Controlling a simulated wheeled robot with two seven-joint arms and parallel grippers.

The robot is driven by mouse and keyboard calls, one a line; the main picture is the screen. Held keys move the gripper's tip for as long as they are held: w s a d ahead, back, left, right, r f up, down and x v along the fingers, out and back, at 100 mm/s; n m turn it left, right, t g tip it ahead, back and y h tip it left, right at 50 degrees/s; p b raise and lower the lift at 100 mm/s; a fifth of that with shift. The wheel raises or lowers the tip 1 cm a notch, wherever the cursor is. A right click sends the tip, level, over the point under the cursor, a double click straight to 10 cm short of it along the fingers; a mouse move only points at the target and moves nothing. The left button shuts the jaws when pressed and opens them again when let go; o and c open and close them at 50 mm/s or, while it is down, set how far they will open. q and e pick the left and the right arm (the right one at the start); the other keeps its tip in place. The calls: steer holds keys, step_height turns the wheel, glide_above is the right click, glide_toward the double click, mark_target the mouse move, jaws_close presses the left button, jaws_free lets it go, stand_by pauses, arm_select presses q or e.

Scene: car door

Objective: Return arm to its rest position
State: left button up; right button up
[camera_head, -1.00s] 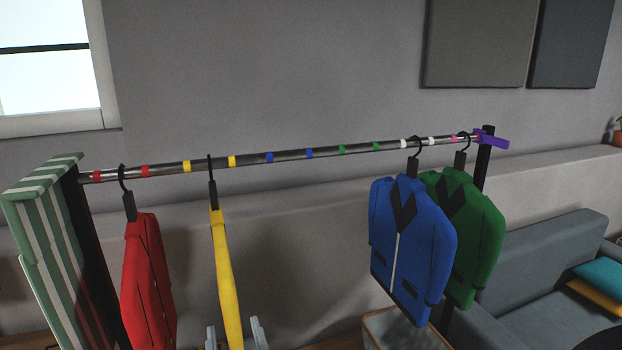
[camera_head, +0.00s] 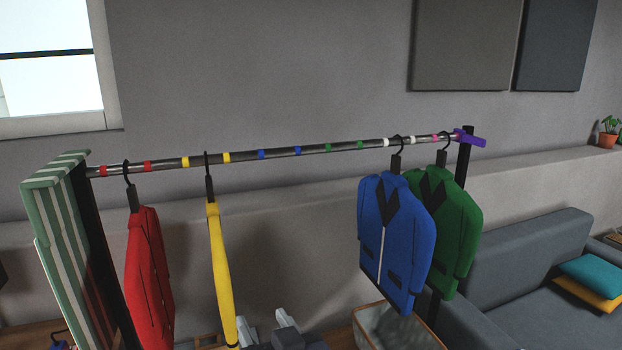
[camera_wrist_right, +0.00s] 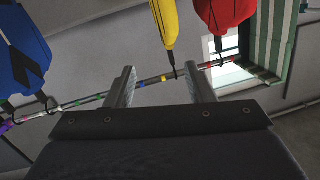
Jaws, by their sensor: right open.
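My right gripper (camera_head: 268,326) is at the bottom edge of the head view, just right of the lower end of the yellow jacket (camera_head: 221,270). In the right wrist view my right gripper (camera_wrist_right: 159,72) has its two fingers wide apart with nothing between them. The yellow jacket also shows in the wrist view (camera_wrist_right: 168,22), beyond the fingers. It hangs from the rail (camera_head: 320,149) by its hanger and looks apart from the gripper. My left gripper is not in view.
A red jacket (camera_head: 148,265) hangs left of the yellow one. A blue jacket (camera_head: 398,240) and a green jacket (camera_head: 450,230) hang at the rail's right end. A striped green panel (camera_head: 65,240) stands at the left. A grey sofa (camera_head: 520,275) is at the right.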

steer(key=s+d+f+m+g, duration=0.1)
steer(key=d+f+g, duration=0.1)
steer(key=d, duration=0.6)
steer(key=s+d+f+g, duration=0.1)
steer(key=s+d+g, duration=0.1)
steer(key=d, duration=0.5)
steer(key=s+d+f+m+g+h, duration=0.3)
steer(key=s+d+f, duration=0.6)
steer(key=s+d, duration=0.3)
steer(key=shift+s+d+f+m+g+h, duration=0.2)
steer(key=shift+s+f+m+g+h, duration=0.15)
steer(key=shift+s+m+g, duration=0.6)
